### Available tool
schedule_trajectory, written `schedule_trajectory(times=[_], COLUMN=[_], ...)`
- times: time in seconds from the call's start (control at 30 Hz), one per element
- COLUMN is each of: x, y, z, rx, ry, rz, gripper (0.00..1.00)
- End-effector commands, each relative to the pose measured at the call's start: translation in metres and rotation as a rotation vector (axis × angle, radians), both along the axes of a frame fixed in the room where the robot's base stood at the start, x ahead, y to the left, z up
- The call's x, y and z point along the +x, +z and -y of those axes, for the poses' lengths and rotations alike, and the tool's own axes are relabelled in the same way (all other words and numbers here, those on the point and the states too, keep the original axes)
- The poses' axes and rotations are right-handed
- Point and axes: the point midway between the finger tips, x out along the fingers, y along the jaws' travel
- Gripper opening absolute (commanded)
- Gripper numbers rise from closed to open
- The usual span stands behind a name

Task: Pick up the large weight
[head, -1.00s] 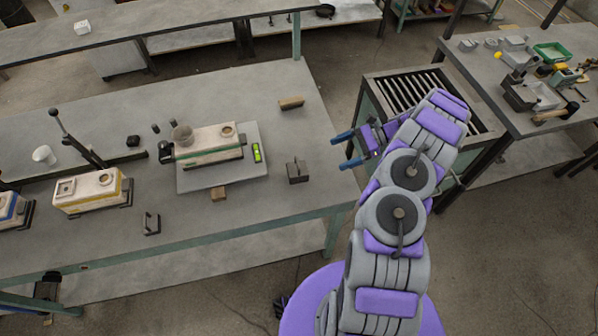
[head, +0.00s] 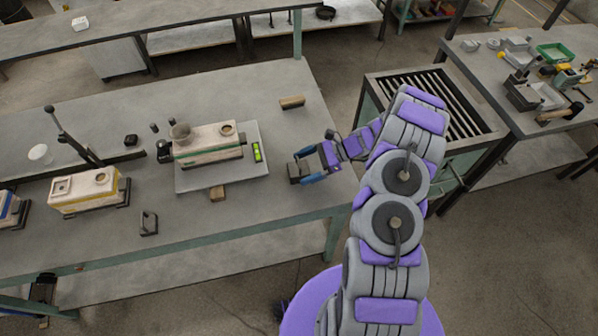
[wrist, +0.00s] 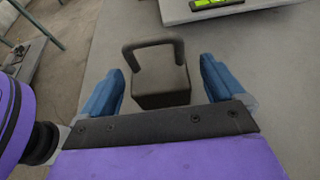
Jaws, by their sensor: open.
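The large weight (wrist: 160,87) is a dark block with a loop handle on top, standing on the grey table. In the wrist view it lies between the two blue fingers of my gripper (wrist: 160,85), with a visible space between it and the right finger. In the head view my gripper (head: 308,168) is at the weight (head: 294,172), near the table's right edge, and partly covers it. My gripper is open. A smaller dark weight (head: 149,223) with a handle stands near the table's front edge, to the left.
A grey plate (head: 205,181) with a level (head: 257,152) and a boxy mould (head: 208,146) lies left of my gripper. A wooden block (head: 292,102) lies behind. A slatted stand (head: 430,100) is to the right.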

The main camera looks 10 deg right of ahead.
Motion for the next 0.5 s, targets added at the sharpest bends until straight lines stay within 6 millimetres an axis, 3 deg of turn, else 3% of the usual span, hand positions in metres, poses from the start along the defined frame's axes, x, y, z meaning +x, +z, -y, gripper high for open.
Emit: schedule_trajectory(times=[0.17, 0.37, 0.5], x=[0.0, 0.001, 0.001], y=[-0.009, -0.009, -0.009], z=[-0.02, -0.021, -0.021], rx=[0.001, 0.001, 0.001], ry=[0.0, -0.002, -0.002], rz=[-0.001, 0.001, 0.001], gripper=[0.96, 0.96, 0.84])
